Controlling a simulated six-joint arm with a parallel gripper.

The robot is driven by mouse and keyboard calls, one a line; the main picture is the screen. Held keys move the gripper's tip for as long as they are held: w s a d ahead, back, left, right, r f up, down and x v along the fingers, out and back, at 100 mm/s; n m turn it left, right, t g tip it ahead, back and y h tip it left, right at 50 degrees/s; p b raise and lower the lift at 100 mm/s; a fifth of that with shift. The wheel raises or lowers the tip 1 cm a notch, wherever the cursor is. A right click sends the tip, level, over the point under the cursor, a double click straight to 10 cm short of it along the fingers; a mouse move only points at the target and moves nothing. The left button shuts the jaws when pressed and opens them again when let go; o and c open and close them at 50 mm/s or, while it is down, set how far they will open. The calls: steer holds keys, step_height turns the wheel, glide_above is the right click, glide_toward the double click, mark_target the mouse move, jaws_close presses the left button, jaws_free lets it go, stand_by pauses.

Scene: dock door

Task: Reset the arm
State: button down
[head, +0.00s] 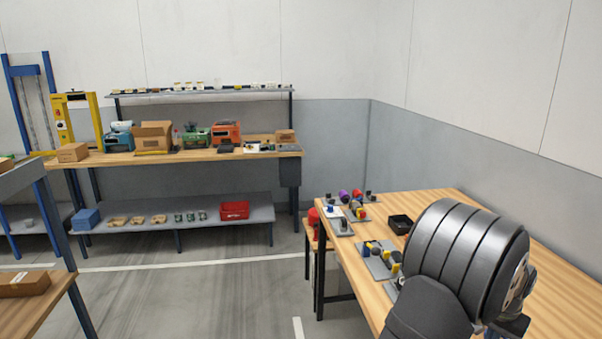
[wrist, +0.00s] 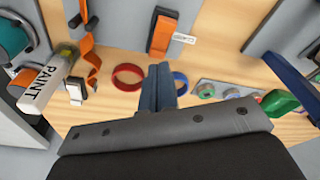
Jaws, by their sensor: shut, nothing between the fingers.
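My gripper (wrist: 158,72) shows in the wrist view with its two blue-grey fingers shut together and nothing between them. Beyond the fingers is a wooden surface with small items on it. A red ring (wrist: 128,77) lies left of the fingertips and a blue ring (wrist: 181,84) lies right of them. I cannot tell how far the fingertips are from the surface. In the head view my dark arm covers the lower right, over the wooden table (head: 440,205); the fingers are not clear there.
The wrist view shows a white paint tube (wrist: 45,80), orange straps (wrist: 86,45) and a green item (wrist: 280,103). In the head view, a black tray (head: 400,224) and grey boards (head: 375,262) with small parts lie left of my arm. A loaded workbench (head: 220,155) stands behind.

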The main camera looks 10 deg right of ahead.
steer(key=shift+f, duration=1.45)
steer(key=shift+r, duration=0.15)
step_height(320, 180, up, 6)
step_height(320, 180, down, 5)
steer(key=shift+f, duration=0.35)
steer(key=a+r+m, duration=0.2)
steer(key=r+m, duration=0.1)
steer(key=r, duration=0.5)
steer(key=a+r+m+g, duration=0.1)
steer(key=a+r+m, duration=0.1)
steer(key=r, duration=0.6)
steer(key=shift+m, duration=0.5)
